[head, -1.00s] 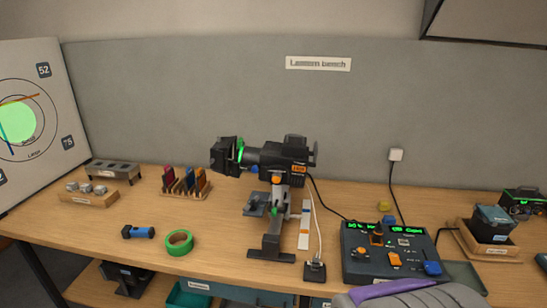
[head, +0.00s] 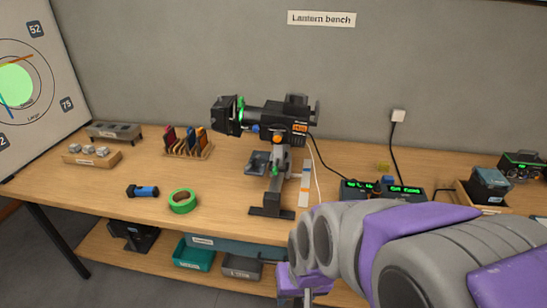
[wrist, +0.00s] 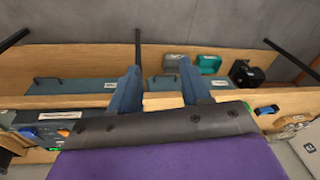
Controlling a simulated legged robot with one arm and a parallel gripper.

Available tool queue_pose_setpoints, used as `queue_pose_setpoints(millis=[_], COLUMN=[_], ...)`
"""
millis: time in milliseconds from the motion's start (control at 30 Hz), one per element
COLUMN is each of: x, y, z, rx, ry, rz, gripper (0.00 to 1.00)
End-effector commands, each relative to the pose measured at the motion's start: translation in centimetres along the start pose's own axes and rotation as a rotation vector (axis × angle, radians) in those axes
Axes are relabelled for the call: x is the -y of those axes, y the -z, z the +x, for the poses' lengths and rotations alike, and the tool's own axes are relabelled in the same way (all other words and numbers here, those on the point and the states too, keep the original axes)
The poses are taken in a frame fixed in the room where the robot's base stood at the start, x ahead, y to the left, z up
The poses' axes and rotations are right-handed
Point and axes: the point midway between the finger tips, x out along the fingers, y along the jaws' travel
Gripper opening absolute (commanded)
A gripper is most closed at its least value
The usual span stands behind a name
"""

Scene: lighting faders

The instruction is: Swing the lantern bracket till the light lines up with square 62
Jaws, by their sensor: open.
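The black lantern (head: 275,115) sits on its stand (head: 272,195) mid-bench, lens facing left. An orange knob (head: 278,138) and a blue knob (head: 253,128) show on the bracket below it. A target board (head: 35,85) at the left edge carries a green light spot (head: 15,82), rings and coloured lines. Labels 52 (head: 35,30) and 75 (head: 66,104) are readable; another label, cut by the frame edge, shows only a 2. My gripper (wrist: 158,78) is open and empty in the wrist view, pointing over the bench edge, away from the lantern. Its fingertips are unclear in the head view.
A fader console (head: 382,188) is partly hidden behind my arm. A green tape roll (head: 183,201), blue torch (head: 142,191), colour-filter rack (head: 188,142) and small-part tray (head: 92,155) stand on the left half. Bins (head: 194,253) sit on the lower shelf. A cable runs behind the lantern.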

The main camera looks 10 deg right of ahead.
Motion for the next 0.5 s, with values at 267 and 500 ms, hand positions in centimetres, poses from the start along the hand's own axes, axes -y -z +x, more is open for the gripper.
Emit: queue_pose_setpoints(millis=[267, 500], x=[4.4, 5.7], y=[13.0, 22.1], z=[4.6, 7.9], rx=[-0.317, -0.603], ry=[0.091, 0.108], rz=[0.106, 0.227], gripper=[0.47, 0.47])
